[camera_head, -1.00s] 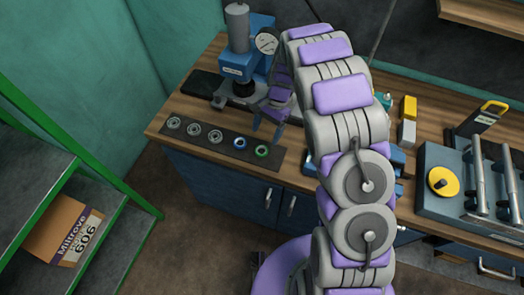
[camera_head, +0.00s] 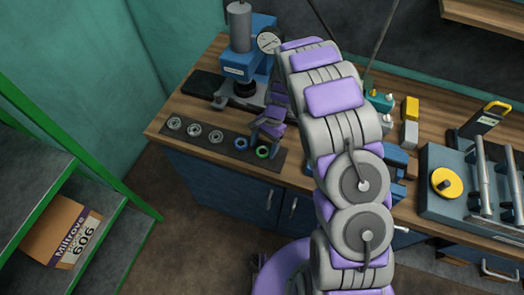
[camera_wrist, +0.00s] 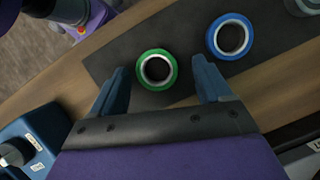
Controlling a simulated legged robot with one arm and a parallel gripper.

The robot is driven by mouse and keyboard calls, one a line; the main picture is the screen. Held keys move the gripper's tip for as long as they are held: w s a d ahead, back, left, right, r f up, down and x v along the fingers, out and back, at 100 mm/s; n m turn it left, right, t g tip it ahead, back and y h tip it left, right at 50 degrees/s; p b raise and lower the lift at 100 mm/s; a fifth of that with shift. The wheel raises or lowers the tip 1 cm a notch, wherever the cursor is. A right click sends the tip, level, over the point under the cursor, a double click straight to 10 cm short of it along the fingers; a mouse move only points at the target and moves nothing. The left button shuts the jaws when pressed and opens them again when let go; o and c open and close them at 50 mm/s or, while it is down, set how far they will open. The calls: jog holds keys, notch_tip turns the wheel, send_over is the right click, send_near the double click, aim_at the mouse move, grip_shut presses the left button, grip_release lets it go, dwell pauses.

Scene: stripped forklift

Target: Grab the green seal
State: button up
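The green seal (camera_head: 263,152), a ring with a pale inner band, lies flat on a dark mat (camera_head: 222,150) at the bench's front edge. In the wrist view the green seal (camera_wrist: 156,70) sits between the two blue fingertips of my gripper (camera_wrist: 160,82), near their ends. The fingers are apart, with a gap on each side of the ring, so my gripper is open and empty. In the head view my gripper (camera_head: 261,133) hangs over the mat's right end. A blue seal (camera_wrist: 231,37) lies beside the green one, outside the right finger.
Several grey metal rings (camera_head: 194,130) lie left of the blue seal in a row. A blue press (camera_head: 243,70) stands behind the mat. A blue device (camera_wrist: 32,145) is close to my gripper's left in the wrist view. Yellow and grey blocks (camera_head: 410,108) stand farther right.

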jog(key=shift+s+d+f, duration=0.1)
jog(key=shift+d, duration=0.05)
jog(key=c, duration=0.9)
